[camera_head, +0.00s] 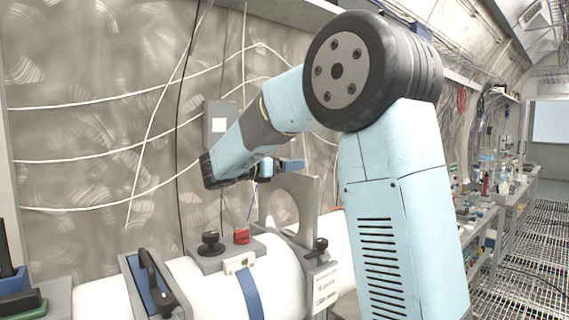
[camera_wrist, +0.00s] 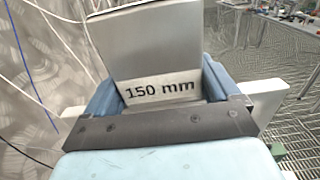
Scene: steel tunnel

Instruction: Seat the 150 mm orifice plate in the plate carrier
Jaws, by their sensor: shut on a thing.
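My gripper (camera_wrist: 160,82) is shut on the orifice plate (camera_wrist: 135,50), a grey metal plate marked "150 mm", between its blue fingers in the wrist view. In the head view my gripper (camera_head: 282,165) is partly hidden behind my arm. A grey plate with a large round hole (camera_head: 312,195) stands upright just below it, above the white pipe, and looks like the held plate. The plate carrier appears to be the grey fitting (camera_head: 318,265) across the pipe, with a black knob and a white label. I cannot tell whether the plate's lower edge is inside it.
The white pipe (camera_head: 205,285) carries a black knob (camera_head: 210,243), a red block (camera_head: 241,236), a blue band (camera_head: 250,292) and a black-handled clamp (camera_head: 152,280). Loose white cables hang along the wall. A cluttered bench (camera_head: 490,195) runs along the tunnel at right.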

